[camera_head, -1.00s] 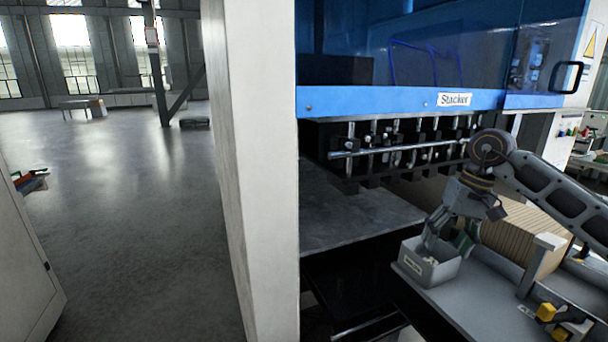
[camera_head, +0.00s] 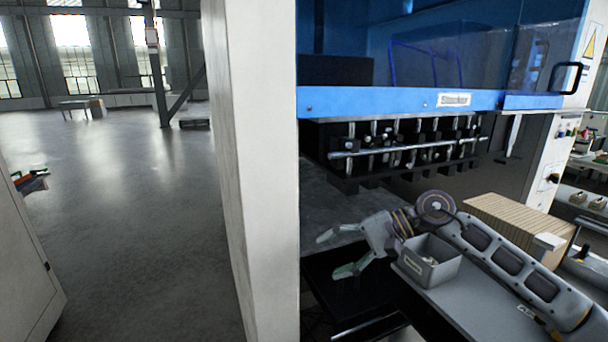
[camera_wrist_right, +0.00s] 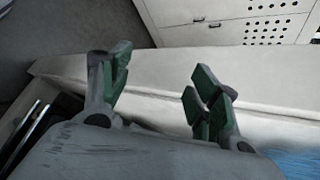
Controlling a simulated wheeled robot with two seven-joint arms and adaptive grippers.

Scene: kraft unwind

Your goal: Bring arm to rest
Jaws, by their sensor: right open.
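My right gripper (camera_head: 340,252) is open and empty in the head view. It points left, out past the grey bin, over the dark space below the machine's metal shelf. In the right wrist view its two green-padded fingers (camera_wrist_right: 160,85) stand wide apart with nothing between them. My right arm reaches in from the lower right, low over the grey worktop. My left gripper is not in view.
A small grey labelled bin (camera_head: 432,272) stands on the worktop's left end, close beside my right wrist. A pale wall panel (camera_head: 262,200) rises left of the gripper. The blue Stacker machine (camera_head: 400,99) hangs above. A ribbed cardboard-coloured stack (camera_head: 510,222) lies behind the arm.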

